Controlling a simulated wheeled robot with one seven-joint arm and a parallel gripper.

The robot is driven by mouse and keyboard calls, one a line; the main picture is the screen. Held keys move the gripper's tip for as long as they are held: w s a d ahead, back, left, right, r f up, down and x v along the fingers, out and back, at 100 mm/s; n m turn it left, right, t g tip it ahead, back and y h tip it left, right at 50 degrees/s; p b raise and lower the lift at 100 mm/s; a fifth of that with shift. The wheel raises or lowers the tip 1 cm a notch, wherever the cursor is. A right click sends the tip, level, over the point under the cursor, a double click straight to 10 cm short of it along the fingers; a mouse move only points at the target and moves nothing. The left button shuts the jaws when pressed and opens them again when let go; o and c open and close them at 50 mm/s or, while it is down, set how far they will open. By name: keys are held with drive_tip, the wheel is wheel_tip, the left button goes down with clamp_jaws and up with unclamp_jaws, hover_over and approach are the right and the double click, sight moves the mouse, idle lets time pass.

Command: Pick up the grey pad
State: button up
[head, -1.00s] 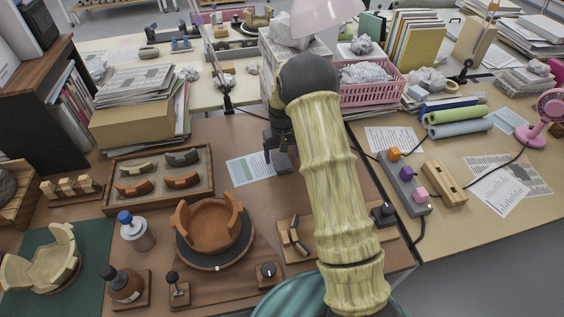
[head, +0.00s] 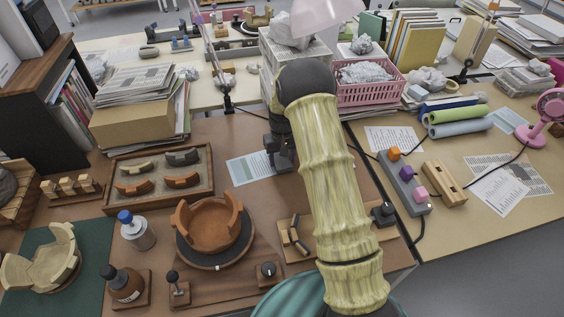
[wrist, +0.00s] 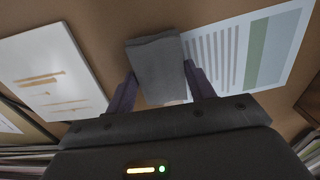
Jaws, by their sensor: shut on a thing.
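The grey pad (wrist: 155,55) is a small dark grey folded-looking block in the upper middle of the wrist view. My gripper (wrist: 159,71) has one dark finger on each side of it and is shut on it. In the head view my gripper (head: 275,148) is above the brown table, left of my arm, with the pad (head: 284,162) partly hidden by the gripper and arm. Whether the pad touches the table or hangs just above it, I cannot tell.
A printed sheet (head: 248,169) lies beside the pad. A tray of sherds (head: 208,203), an orange bowl on a round stand (head: 213,222) and a bottle (head: 136,232) stand to the left. A pink basket (head: 371,95) is behind. Bare table lies in front of the sheet.

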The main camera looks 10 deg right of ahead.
sight(283, 162)
wheel_tip(283, 162, up, 10)
idle(0.6)
idle(0.4)
drive_tip(key=shift+o, duration=1.1)
drive_tip(key=shift+c, duration=0.6)
drive_tip(key=shift+s+p, duration=0.55)
drive_tip(key=shift+p, duration=0.35)
drive_tip(key=shift+c, duration=0.2)
drive_tip(key=s+f+p, duration=0.2)
drive_tip(key=s+p, duration=0.7)
drive_tip(key=s, duration=0.2)
drive_tip(key=shift+s+m, duration=0.15)
drive_tip(key=shift+m, duration=0.25)
